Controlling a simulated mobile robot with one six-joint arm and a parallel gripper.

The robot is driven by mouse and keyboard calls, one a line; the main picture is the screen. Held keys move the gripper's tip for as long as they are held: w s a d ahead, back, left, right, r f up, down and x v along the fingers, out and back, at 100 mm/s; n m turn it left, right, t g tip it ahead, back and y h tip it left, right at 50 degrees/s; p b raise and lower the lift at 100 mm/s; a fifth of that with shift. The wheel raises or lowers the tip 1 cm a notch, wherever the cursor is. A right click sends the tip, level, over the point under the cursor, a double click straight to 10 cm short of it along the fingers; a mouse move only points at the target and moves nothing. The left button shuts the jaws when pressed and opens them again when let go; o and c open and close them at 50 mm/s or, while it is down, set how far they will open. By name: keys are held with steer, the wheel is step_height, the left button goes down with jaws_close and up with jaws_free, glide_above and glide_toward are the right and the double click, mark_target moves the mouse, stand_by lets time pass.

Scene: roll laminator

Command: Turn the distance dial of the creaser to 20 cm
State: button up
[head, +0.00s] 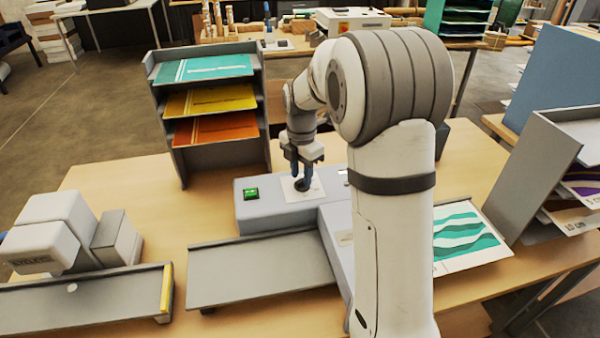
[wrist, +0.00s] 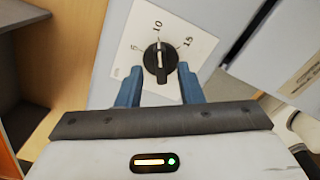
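The creaser (head: 262,213) is a grey-blue machine on the wooden table, with a white dial plate (head: 290,192) on top. In the wrist view the distance dial (wrist: 159,64) is a black round knob with a raised grip on the white scale plate (wrist: 197,47). Marks 5, 10 and 15 are readable; no 20 is visible there. The knob's pale pointer line is directed at about 10. My gripper (head: 303,184) is over the dial, pointing down. Its blue fingers (wrist: 159,78) stand apart on either side of the knob, with a visible gap.
A green button (head: 251,193) sits on the creaser left of the dial. A paper rack (head: 180,150) stands behind to the left. A grey tray (head: 262,270) lies in front, and an eyelet machine (head: 50,240) is at far left. A patterned sheet (head: 462,238) lies right.

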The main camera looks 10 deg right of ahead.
steer(key=shift+f, duration=0.5)
steer(key=shift+s, duration=0.1)
steer(key=shift+c, duration=0.2)
jaws_close()
